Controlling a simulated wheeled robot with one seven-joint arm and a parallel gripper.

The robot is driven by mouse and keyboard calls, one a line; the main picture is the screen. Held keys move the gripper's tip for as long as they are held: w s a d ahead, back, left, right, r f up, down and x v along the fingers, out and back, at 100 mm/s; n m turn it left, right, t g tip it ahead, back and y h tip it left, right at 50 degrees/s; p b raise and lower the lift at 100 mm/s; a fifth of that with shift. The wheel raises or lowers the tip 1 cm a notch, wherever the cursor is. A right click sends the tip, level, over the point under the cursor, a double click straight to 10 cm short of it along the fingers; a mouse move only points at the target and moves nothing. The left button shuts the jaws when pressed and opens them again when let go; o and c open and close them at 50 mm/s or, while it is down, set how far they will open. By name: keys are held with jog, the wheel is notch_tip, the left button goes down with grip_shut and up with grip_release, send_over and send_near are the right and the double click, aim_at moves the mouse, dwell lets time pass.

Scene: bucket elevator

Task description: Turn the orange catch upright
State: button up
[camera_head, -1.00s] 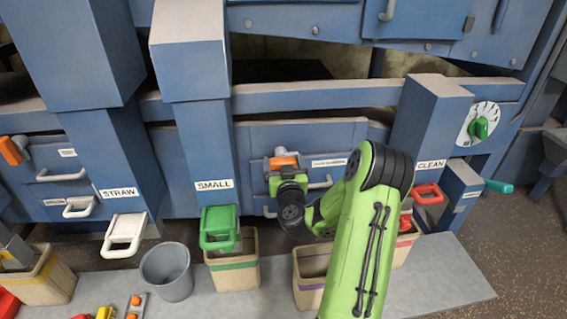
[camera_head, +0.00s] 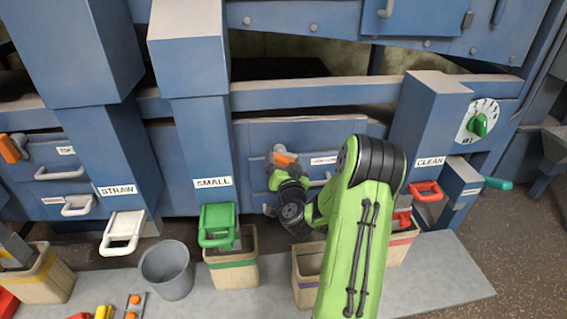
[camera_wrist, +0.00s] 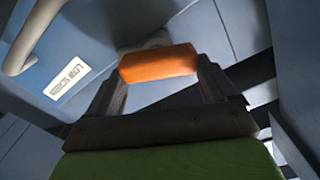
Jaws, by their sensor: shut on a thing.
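The orange catch (camera_head: 283,157) sits on the blue drawer front between the SMALL and CLEAN chutes. It is slanted in the head view, its right end lower. My gripper (camera_head: 281,166) is at the catch, its fingers partly hidden by the wrist. In the wrist view the orange catch (camera_wrist: 158,64) lies across between the two fingertips of my gripper (camera_wrist: 160,78), with a finger at each end. My gripper is shut on it. The catch's mount on the panel is mostly hidden.
A second orange catch (camera_head: 10,149) is on the panel at far left. Below stand a green-handled slide (camera_head: 217,225), a grey bucket (camera_head: 167,270) and wooden bins (camera_head: 233,270). A red handle (camera_head: 425,190) is right of my arm. The floor at right is clear.

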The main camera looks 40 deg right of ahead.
jog(key=m, duration=0.6)
jog(key=shift+d+f+m+b, duration=0.1)
jog(key=shift+d+m+b, duration=0.15)
jog(key=shift+m+b, duration=0.1)
jog(key=m, duration=0.6)
jog(key=shift+s+f, duration=0.1)
jog(key=shift+f, duration=0.1)
jog(key=shift+m, duration=0.35)
